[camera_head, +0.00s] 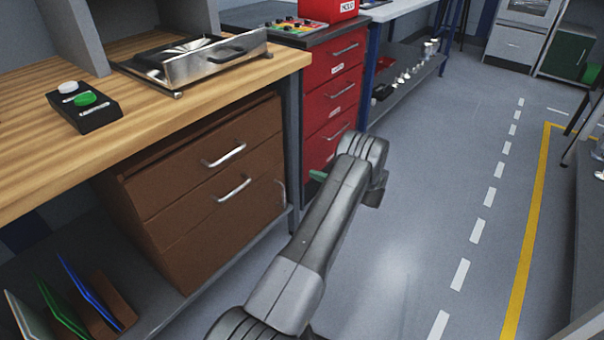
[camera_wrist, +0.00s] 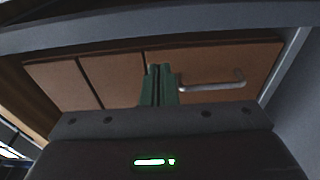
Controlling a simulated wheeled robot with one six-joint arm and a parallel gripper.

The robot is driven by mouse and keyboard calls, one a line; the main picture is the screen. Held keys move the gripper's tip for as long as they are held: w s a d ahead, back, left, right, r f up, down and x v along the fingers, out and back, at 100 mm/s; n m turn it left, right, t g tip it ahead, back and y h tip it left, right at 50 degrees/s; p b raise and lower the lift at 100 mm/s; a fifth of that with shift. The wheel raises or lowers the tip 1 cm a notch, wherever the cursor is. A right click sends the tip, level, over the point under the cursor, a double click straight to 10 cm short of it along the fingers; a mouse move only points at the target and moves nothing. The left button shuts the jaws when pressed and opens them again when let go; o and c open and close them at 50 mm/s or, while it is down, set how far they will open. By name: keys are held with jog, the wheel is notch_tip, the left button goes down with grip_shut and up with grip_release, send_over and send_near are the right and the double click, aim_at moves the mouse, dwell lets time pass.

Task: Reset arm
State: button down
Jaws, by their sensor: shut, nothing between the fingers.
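My gripper (camera_wrist: 159,84) shows in the wrist view with its two green fingers together, shut and empty. In the head view a green fingertip (camera_head: 318,175) shows at the left of my grey arm, which reaches up from the bottom middle over the floor. The gripper is in front of the right end of the brown drawer unit (camera_head: 205,185), apart from it as far as I can see. In the wrist view the brown drawer fronts (camera_wrist: 205,65) and one handle (camera_wrist: 212,84) lie behind the fingers. My arm hides most of the gripper body in the head view.
A red drawer cabinet (camera_head: 333,100) stands beyond the bench. Folders (camera_head: 75,290) stand on the lower shelf. The grey floor (camera_head: 430,160) at right is clear.

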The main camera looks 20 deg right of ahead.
jog(key=shift+s+d, duration=0.2)
jog(key=shift+d, duration=0.4)
jog(key=shift+s+d, duration=0.15)
jog(key=shift+d, duration=0.4)
